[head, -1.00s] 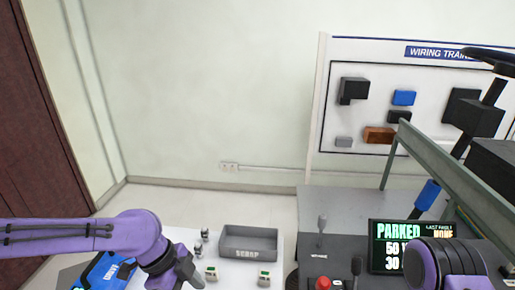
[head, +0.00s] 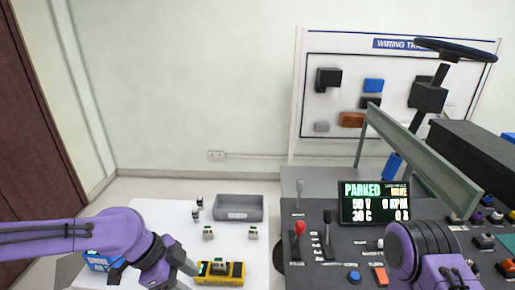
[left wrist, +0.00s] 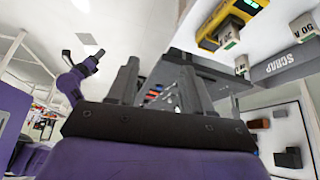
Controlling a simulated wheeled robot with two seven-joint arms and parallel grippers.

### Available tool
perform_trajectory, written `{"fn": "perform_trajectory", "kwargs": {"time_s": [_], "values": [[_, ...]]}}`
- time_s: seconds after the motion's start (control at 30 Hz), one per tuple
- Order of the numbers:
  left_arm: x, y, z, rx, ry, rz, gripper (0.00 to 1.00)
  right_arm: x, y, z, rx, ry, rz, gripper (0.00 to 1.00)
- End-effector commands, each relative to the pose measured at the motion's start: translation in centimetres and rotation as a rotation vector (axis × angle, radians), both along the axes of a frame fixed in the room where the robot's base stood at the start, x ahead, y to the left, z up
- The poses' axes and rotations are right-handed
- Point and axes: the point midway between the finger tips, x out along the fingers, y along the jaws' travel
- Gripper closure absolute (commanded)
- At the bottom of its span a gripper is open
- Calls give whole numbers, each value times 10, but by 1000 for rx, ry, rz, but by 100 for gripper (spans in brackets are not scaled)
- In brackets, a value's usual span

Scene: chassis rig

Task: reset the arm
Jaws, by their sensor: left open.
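My left arm enters from the left in the head view, bent over the white table. Its gripper (head: 188,268) is at the front of the table, just left of a yellow device (head: 236,272). In the left wrist view the two fingers of this gripper (left wrist: 158,88) stand apart with nothing between them. My purple right arm (head: 428,255) is at the lower right of the head view, over the dark console, its gripper outside that picture. A purple arm with a small dark end (left wrist: 88,48) shows in the left wrist view; its jaws are too small to read.
A grey scrap bin (head: 239,207) and small blocks (head: 209,233) stand on the white table (head: 150,212). A blue box (head: 100,262) is behind my left arm. The console (head: 318,272) carries a red-knobbed lever (head: 299,228), a screen (head: 375,203) and a steering wheel (head: 455,49).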

Motion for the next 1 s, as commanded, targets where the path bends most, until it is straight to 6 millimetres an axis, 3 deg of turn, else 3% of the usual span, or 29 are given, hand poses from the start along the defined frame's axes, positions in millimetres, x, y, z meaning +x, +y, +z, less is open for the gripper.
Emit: {"fn": "perform_trajectory", "kwargs": {"time_s": [0.33, 0.43, 0.53, 0.67, 0.77, 0.9, 1.0], "values": [[28, -36, 19, -294, 66, 396, 50, 0, 0, 0, -1, -1, 0, 57], [37, -44, 13, -391, 125, 574, 50, 0, 0, -2, -1, -1, 0, 57], [48, -46, -7, -483, 205, 810, 50, 0, 0, -4, -1, -1, 0, 57], [52, -25, -77, -555, 325, 1270, 50, 0, 0, -11, -1, -1, 0, 57], [29, 18, -155, -524, 333, 1672, 50, 0, 0, -18, -1, -1, 0, 57], [-35, 89, -238, -369, 187, 2048, 50, 0, 0, -27, 0, 0, 0, 57], [-95, 132, -278, -187, 60, 2144, 50, 0, 0, -34, -1, -1, 0, 57]]}}
